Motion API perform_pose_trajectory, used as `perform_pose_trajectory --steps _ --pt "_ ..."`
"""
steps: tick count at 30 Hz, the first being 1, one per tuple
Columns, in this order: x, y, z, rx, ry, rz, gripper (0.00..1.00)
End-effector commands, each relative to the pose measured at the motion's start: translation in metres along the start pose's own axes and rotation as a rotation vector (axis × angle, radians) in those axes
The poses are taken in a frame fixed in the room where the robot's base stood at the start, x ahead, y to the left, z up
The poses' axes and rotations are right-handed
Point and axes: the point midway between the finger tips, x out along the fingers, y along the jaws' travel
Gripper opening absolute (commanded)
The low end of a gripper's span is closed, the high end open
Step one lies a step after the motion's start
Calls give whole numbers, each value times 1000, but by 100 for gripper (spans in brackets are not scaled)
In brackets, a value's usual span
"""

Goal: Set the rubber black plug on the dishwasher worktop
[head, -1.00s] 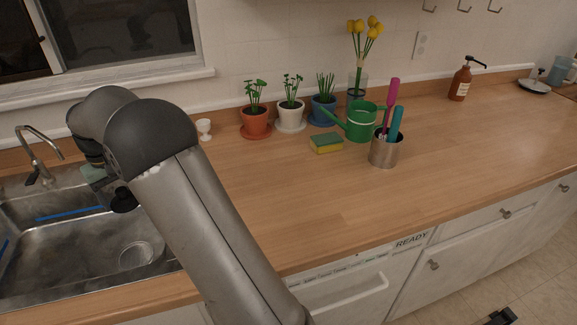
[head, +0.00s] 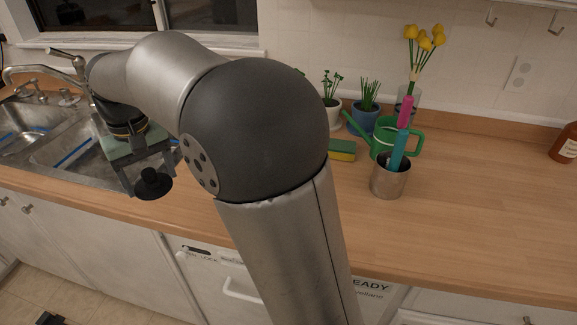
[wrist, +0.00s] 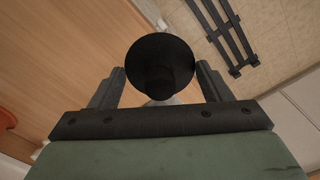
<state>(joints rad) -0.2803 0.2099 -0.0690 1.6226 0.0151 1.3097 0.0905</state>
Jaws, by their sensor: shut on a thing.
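The black rubber plug (head: 152,184) hangs from my gripper (head: 145,168) in the head view, close to the counter's front edge beside the sink. In the wrist view the plug (wrist: 160,62) shows as a round black disc between the two fingers of my gripper (wrist: 160,84), which is shut on it. The wooden worktop (head: 365,235) runs to the right of the sink, above the white dishwasher front (head: 205,262). My arm hides part of the worktop.
The steel sink (head: 75,160) is at the left. A metal cup with utensils (head: 390,183), a green watering can (head: 408,138), a sponge (head: 342,150) and potted plants (head: 367,112) stand toward the back. The worktop's front right area is clear.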

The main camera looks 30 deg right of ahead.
Motion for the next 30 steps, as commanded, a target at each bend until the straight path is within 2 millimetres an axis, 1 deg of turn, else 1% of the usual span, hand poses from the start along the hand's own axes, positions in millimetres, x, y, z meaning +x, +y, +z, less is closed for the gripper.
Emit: perform_pose_trajectory --steps 5,8,17,18,21,24,30 --pt "1 2 -1 0 -1 0 48" --pt "6 13 -9 4 -3 1 48" --pt "37 71 -52 4 -3 0 48" --pt "44 78 -58 4 -4 1 48" --pt "64 90 -66 3 -4 1 48" --pt "78 98 -73 1 -2 0 48" --pt "91 106 -80 -1 0 0 48"
